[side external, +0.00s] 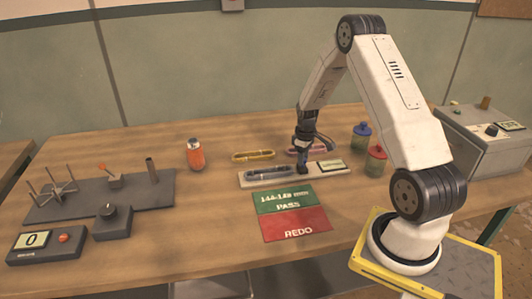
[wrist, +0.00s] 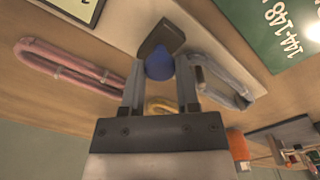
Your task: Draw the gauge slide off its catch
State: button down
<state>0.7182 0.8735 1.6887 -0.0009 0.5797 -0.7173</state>
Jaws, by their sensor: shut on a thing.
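The gauge (side external: 244,181) is a pale bar on the bench with a small display (side external: 330,165) at its right end. A grey carabiner-like loop (side external: 268,172) lies along the bar; it also shows in the wrist view (wrist: 222,82), right of the fingers. The gauge slide, a dark block with a blue grip (wrist: 159,66), stands at the bar near the display. My gripper (side external: 303,163) points down there, shut on the blue grip; it also shows in the wrist view (wrist: 160,72), a finger on each side. The catch cannot be made out.
A yellow loop (side external: 253,156) and a pink loop (wrist: 62,62) lie behind the gauge. A green PASS and red REDO mat (side external: 294,224) lies in front. Blue-lidded and red-lidded jars (side external: 376,160) stand right. An orange bottle (side external: 195,155) and dark fixtures stand left.

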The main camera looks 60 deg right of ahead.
jog(key=shift+s+d, duration=0.5)
jog(key=shift+d, duration=0.05)
jog(key=shift+c, duration=1.7)
grip_release()
jog(key=shift+r, duration=0.1)
notch_tip(320, 180, up, 8)
jog(key=shift+f, duration=0.2)
